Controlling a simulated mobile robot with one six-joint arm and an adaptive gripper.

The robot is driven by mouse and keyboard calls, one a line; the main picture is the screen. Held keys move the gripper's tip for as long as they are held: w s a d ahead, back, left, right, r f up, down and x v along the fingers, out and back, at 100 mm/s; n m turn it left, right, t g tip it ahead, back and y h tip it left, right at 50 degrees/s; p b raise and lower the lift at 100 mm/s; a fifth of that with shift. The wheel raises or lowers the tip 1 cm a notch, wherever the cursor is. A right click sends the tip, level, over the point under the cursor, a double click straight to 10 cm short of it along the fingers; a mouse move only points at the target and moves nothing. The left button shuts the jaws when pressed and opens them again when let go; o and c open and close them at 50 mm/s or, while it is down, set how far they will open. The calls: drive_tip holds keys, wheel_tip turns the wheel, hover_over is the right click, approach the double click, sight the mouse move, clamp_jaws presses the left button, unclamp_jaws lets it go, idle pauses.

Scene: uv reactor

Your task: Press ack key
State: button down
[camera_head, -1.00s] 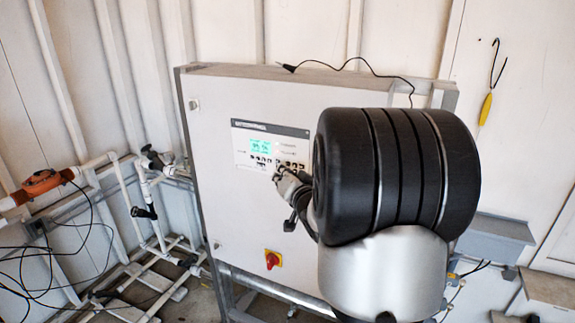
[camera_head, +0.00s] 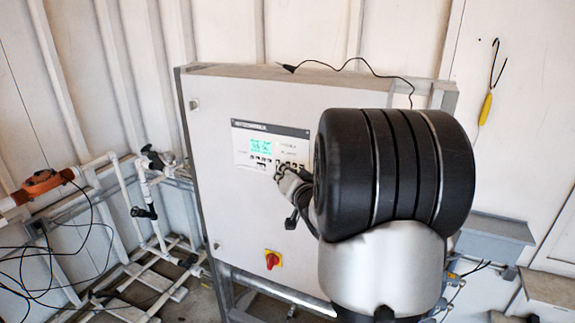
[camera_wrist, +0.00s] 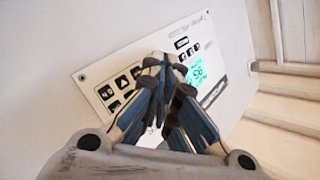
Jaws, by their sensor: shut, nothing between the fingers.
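The control panel (camera_head: 243,151) is a light plate with a lit green display (camera_head: 261,145) and small dark keys below it, on the front of a grey cabinet. I cannot read which key is the ack key. My gripper (camera_head: 281,170) is shut and empty, with its tips close to the right part of the lower key row. In the wrist view my gripper (camera_wrist: 165,62) points at the panel (camera_wrist: 92,76) and covers some of its keys. Several dark keys (camera_wrist: 122,82) show left of the fingers. I cannot tell whether the tips touch the panel.
The cabinet (camera_head: 222,205) has a red and yellow rotary switch (camera_head: 272,259) below the panel. A black cable (camera_head: 345,66) lies over its top. White pipes (camera_head: 120,200) and an orange device (camera_head: 42,182) stand at the left. A yellow-handled tool (camera_head: 486,108) hangs on the right wall.

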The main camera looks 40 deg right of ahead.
drive_tip(key=shift+w+d, duration=0.1)
drive_tip(key=shift+d, duration=0.15)
drive_tip(key=shift+a, duration=0.15)
idle(0.3)
drive_tip(key=shift+s+a, duration=0.3)
drive_tip(key=shift+a, duration=0.2)
drive_tip(key=shift+s+a+b, duration=0.3)
drive_tip(key=shift+a+b, duration=0.05)
drive_tip(key=shift+a, duration=0.4)
drive_tip(key=shift+s+a+b, duration=0.35)
drive_tip(key=shift+a+b, duration=0.05)
drive_tip(key=shift+a, duration=0.4)
drive_tip(key=shift+s+a+b, duration=0.3)
drive_tip(key=shift+a+b, duration=0.05)
drive_tip(key=shift+a, duration=0.4)
